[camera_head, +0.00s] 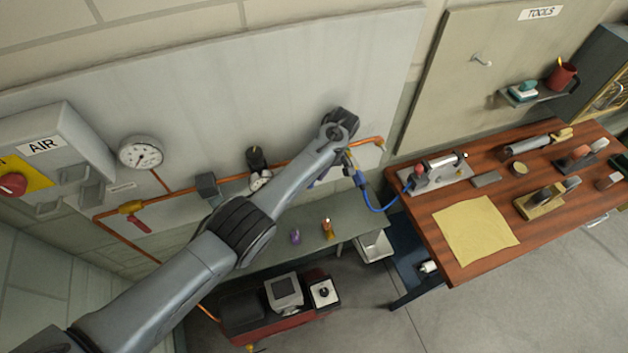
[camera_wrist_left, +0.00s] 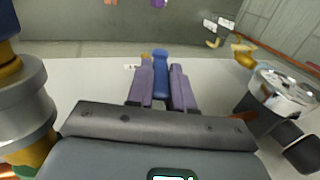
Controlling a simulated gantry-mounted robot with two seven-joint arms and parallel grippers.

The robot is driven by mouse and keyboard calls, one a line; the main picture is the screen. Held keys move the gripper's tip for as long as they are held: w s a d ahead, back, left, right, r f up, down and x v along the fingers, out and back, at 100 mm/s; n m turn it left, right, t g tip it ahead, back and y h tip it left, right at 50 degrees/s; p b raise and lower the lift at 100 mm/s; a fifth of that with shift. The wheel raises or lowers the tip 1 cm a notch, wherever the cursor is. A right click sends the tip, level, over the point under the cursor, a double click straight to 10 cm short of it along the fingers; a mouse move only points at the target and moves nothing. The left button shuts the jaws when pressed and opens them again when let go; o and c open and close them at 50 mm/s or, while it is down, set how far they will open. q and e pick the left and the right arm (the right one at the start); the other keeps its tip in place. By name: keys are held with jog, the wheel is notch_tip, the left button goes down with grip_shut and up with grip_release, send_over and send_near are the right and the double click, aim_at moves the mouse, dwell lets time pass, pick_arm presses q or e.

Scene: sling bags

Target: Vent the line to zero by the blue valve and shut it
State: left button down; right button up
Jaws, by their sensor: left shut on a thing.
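The blue valve's lever (camera_wrist_left: 160,66) stands between the purple fingers of my left gripper (camera_wrist_left: 162,78) in the left wrist view, and the fingers are shut on it. In the head view my left arm reaches across the copper pipe (camera_head: 176,195), and its wrist hides most of the valve and the fingers. A large white gauge (camera_head: 140,153) is on the wall panel at left. A smaller gauge (camera_head: 261,180) sits by the black-knobbed regulator (camera_head: 255,158), partly behind my arm; neither reading is legible. My right gripper is not in view.
A brass valve with a red lever (camera_head: 138,224) is on the pipe at left, near the AIR box (camera_head: 50,150). A blue hose (camera_head: 376,208) runs to the wooden bench (camera_head: 470,266). Small bottles (camera_head: 327,227) stand on the shelf below the pipe.

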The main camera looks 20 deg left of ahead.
pick_arm(q)
jog(key=shift+f, duration=0.2)
jog(key=shift+r, duration=0.15)
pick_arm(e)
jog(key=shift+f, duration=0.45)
pick_arm(q)
jog(key=shift+w, duration=0.1)
jog(key=c, duration=1)
grip_release()
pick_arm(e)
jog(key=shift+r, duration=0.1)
pick_arm(q)
jog(key=shift+d+r, duration=0.1)
jog(key=b+v, duration=0.3)
jog(key=v, duration=0.7)
jog(key=shift+d+r, duration=0.15)
jog(key=shift+r, duration=0.1)
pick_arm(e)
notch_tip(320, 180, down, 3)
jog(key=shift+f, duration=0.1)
pick_arm(q)
jog(key=shift+w, duration=0.15)
